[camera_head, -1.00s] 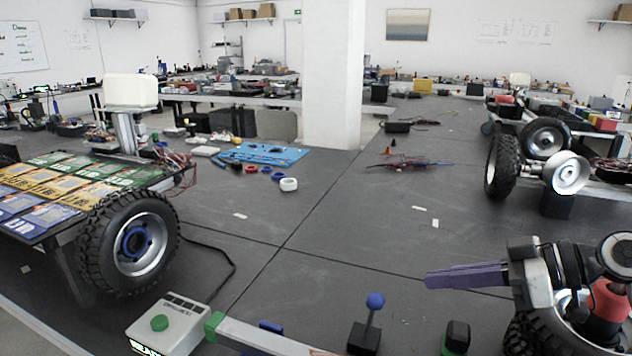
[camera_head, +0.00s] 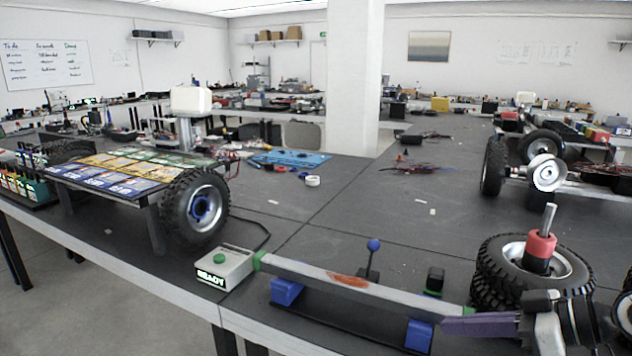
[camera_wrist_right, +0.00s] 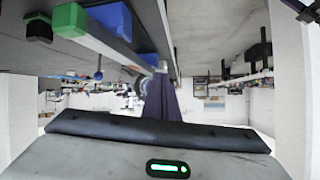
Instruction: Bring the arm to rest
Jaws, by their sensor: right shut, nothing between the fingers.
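My right gripper (camera_head: 478,325) comes in from the right at the lower right of the head view. Its purple fingers point left, are shut together and hold nothing. In that view they overlap the green-tipped right end of a long grey bar (camera_head: 318,279); whether they touch it I cannot tell. The right wrist view shows the same fingers (camera_wrist_right: 161,98) shut and pointing away, with the bar and its blue supports above them in the picture. My left gripper is in neither view.
The bar lies on blue supports (camera_head: 287,291) along the table's front edge. A grey box with a green button (camera_head: 224,266) stands at its left end. Stacked tyres (camera_head: 535,272) stand behind my right gripper. A wheeled chassis (camera_head: 203,207) is at left.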

